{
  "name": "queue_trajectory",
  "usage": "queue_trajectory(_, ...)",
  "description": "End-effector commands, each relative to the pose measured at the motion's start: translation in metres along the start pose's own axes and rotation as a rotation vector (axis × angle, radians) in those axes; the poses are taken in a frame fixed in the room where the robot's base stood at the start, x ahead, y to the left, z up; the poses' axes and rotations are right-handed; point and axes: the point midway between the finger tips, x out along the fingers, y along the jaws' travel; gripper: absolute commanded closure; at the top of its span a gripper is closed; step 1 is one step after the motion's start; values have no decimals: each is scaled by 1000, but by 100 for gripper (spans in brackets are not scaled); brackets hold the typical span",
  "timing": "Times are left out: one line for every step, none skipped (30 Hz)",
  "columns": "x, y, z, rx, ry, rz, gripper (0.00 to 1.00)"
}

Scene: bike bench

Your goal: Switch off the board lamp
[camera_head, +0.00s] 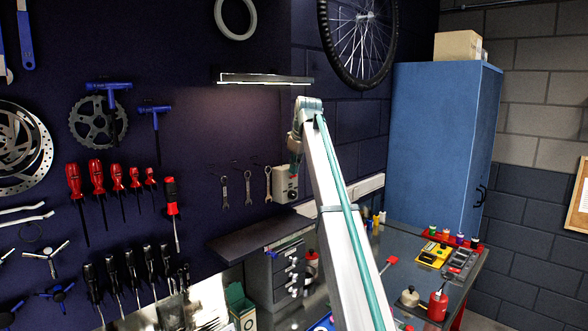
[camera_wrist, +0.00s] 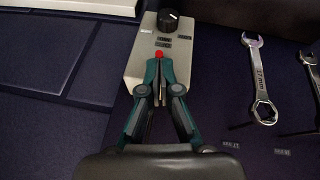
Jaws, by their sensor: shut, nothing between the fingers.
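The board lamp (camera_head: 265,79) is a thin bar on the dark tool wall in the head view. Its underside is bright and it lights the wall beneath, so it is on. A pale control box (camera_head: 285,184) sits on the wall below it, right of the wrenches. In the wrist view the box (camera_wrist: 150,62) shows a black knob (camera_wrist: 167,20), small labels and a red dot (camera_wrist: 159,54). My gripper (camera_wrist: 159,64) is shut and empty, with its fingertips right at the red dot. I cannot tell whether they touch it. In the head view the fingers are not clear.
Wrenches (camera_head: 248,187) hang beside the box; one wrench (camera_wrist: 259,85) is close on the right in the wrist view. A dark shelf (camera_head: 245,238) juts out below. A blue cabinet (camera_head: 445,140) stands to the right, and the bench holds bottles and trays.

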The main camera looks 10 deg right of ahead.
Motion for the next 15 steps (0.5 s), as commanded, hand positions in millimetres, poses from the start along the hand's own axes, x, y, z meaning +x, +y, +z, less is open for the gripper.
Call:
queue_trajectory(1, -1, 1, 1, 8, 1, 100)
queue_trajectory(1, 0, 1, 2, 11, 1, 100)
queue_trajectory(1, 0, 1, 2, 16, 2, 100)
queue_trajectory(1, -1, 2, 3, 19, 2, 100)
queue_trajectory(1, 0, 2, 4, 23, 3, 100)
queue_trajectory(1, -1, 2, 4, 28, 4, 100)
queue_trajectory(1, -1, 3, 5, 32, 4, 100)
queue_trajectory(1, 0, 3, 6, 36, 5, 100)
queue_trajectory(1, 0, 3, 7, 42, 6, 100)
queue_trajectory(1, 0, 4, 7, 47, 7, 100)
queue_trajectory(1, 0, 4, 8, 52, 8, 100)
queue_trajectory(1, -1, 4, 9, 59, 8, 100)
queue_trajectory(2, -1, 4, 10, 64, 9, 100)
queue_trajectory(2, -1, 5, 11, 69, 9, 100)
queue_trajectory(2, -1, 5, 12, 76, 10, 100)
